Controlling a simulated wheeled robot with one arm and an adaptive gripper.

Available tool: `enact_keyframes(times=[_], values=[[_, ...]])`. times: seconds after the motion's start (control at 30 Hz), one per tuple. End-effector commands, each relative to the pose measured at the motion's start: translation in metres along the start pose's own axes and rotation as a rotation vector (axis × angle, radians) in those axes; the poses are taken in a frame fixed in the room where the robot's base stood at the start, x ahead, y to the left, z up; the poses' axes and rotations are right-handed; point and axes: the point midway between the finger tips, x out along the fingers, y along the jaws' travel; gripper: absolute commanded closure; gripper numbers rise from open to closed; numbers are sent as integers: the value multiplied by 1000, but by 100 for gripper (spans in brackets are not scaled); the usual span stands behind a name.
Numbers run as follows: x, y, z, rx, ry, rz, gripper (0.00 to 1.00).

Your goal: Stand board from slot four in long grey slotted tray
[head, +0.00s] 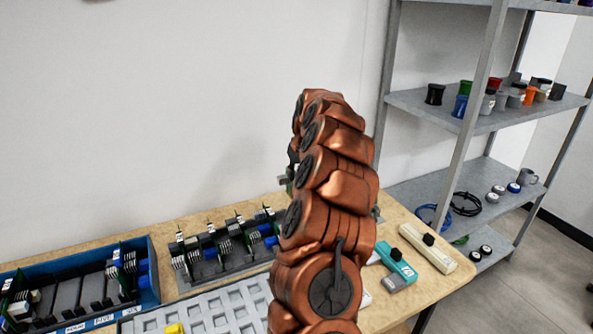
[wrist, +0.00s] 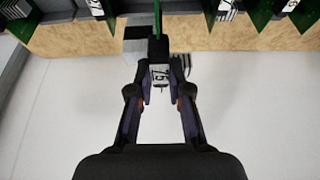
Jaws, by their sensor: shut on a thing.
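My gripper (wrist: 161,78) is shut on a board (wrist: 157,18) in the wrist view. The board shows as a thin green upright edge above a dark holder with a white label, whose lettering I cannot read surely. In the head view my copper arm hides most of the gripper and the board. The long grey slotted tray (head: 213,278) lies on the table near the wall and holds several upright green boards. A blue slotted tray (head: 148,302) at the left has slot labels including four, five and six, with boards at both sides and bare dark slots between.
A light grey tray with square pockets (head: 205,312) lies in front, with a yellow piece (head: 174,328) in it. A teal device (head: 396,262) and a cream bar (head: 428,250) lie right of my arm. A metal shelf (head: 450,120) stands at the right.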

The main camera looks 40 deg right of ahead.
Motion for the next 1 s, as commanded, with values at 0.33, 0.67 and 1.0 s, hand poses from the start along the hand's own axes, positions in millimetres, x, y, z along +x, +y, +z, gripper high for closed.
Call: enact_keyframes(times=[0.33, 0.67, 1.0], values=[[20, 0, 8, 1, 0, 0, 100], [37, 0, 16, 1, -3, -1, 100], [52, 0, 22, 1, -2, -1, 100]])
